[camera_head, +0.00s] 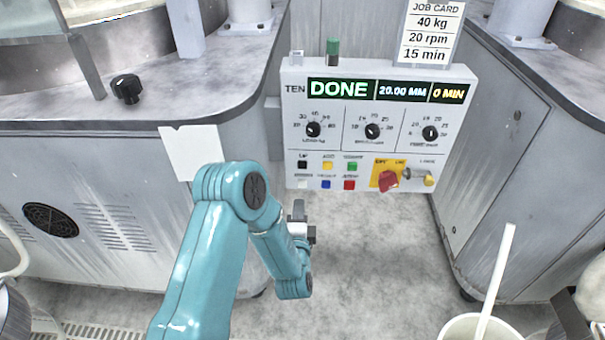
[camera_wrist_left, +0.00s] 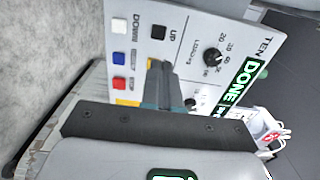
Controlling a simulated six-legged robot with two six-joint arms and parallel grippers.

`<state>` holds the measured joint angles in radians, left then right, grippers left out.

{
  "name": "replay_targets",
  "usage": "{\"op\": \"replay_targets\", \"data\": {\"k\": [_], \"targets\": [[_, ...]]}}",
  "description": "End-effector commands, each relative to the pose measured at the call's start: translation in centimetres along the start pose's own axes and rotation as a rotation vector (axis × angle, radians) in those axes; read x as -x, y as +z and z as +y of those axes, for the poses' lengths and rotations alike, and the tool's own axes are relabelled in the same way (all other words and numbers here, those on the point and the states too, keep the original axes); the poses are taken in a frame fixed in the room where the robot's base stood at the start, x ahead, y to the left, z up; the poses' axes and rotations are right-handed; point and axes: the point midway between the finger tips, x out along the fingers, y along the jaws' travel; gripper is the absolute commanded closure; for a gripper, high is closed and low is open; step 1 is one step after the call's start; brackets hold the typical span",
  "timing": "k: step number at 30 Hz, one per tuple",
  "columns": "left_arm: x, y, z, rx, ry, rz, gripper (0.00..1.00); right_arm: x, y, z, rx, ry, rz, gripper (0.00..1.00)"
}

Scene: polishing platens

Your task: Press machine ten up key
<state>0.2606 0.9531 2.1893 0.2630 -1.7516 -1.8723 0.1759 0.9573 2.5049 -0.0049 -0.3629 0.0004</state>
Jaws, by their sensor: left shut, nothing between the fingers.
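The machine ten panel (camera_head: 375,110) is a white box labelled TEN, with a display reading DONE, 20.00 MM and 0 MIN. Its up key (camera_head: 302,163) is a small black square at the left of the upper key row. In the left wrist view the black up key (camera_wrist_left: 158,32) shows clearly beside the label UP. My left gripper (camera_head: 298,207) is just below the panel's lower left in the head view, shut and empty. In the wrist view its fingertips (camera_wrist_left: 155,64) lie near the up key and partly cover the yellow key; contact with the panel cannot be told.
A white down key (camera_wrist_left: 118,25), a blue key (camera_wrist_left: 119,57) and a red key (camera_wrist_left: 120,83) sit near the up key. A red switch (camera_head: 388,180) is at the panel's lower right. Grey cabinets flank the panel. A white bucket (camera_head: 462,328) with a stick stands at the lower right.

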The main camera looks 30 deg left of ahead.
Motion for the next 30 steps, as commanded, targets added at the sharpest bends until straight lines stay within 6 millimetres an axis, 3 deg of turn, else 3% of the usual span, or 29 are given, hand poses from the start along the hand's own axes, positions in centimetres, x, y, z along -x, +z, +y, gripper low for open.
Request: {"op": "replay_targets", "data": {"k": [5, 19, 24, 30], "targets": [[-2.2, -0.1, 0.0, 0.001, -0.004, -0.001, 1.0, -0.1, 0.0, 0.1, 0.0, 0.0, 0.0, 0.57], [-11.8, -0.3, 0.1, 0.0, -0.002, -0.001, 1.0, -0.9, 0.0, 0.3, 0.0, 0.0, 0.0, 0.57], [-13.5, -0.3, 0.1, 0.001, -0.001, 0.0, 1.0, -1.1, 0.0, 0.4, 0.0, 0.0, 0.0, 0.57], [-14.0, -0.3, 0.0, 0.0, 0.001, 0.001, 1.0, -1.1, 0.0, 0.4, 0.0, 0.0, 0.0, 0.57]]}}
